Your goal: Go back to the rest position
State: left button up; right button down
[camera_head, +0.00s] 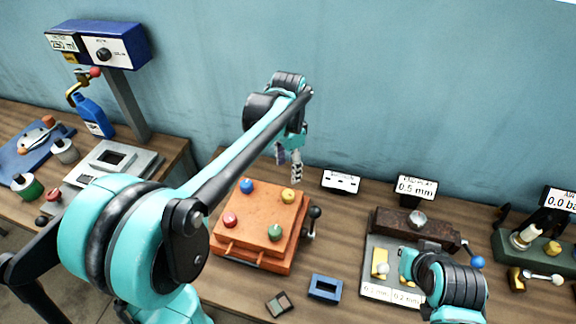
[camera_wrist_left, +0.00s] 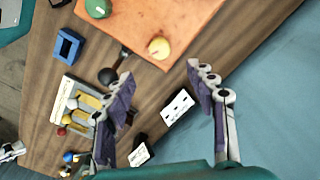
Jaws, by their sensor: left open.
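My left gripper (camera_head: 289,166) hangs in the air above the back edge of the orange block (camera_head: 260,222), near the blue wall. In the left wrist view my left gripper (camera_wrist_left: 158,78) has its two fingers spread wide with nothing between them. The block (camera_wrist_left: 165,20) and its yellow knob (camera_wrist_left: 159,48) lie beyond the fingertips, apart from them. My right arm shows at the lower right of the head view, over the grey plate with the yellow pieces. The fingers of my right gripper (camera_head: 408,265) are too hidden to read.
A lever (camera_head: 313,220) stands at the block's right side. A blue frame (camera_head: 325,288) lies in front. A small sign (camera_head: 341,182) and a 0.5 mm display (camera_head: 416,188) stand along the wall. A blue bottle (camera_head: 93,118) stands at the left station.

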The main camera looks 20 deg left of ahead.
dwell(0.5)
pick_arm(q)
jog(key=n+t+b, duration=0.7)
jog(key=n, duration=0.1)
send_over(261, 246)
jog(key=f, duration=0.8)
jog(key=shift+w+f, duration=0.1)
jog(key=shift+w, duration=0.2)
jog(key=shift+s+f+n, duration=0.25)
jog(key=shift+f+n, duration=0.1)
jog(key=shift+n, duration=0.05)
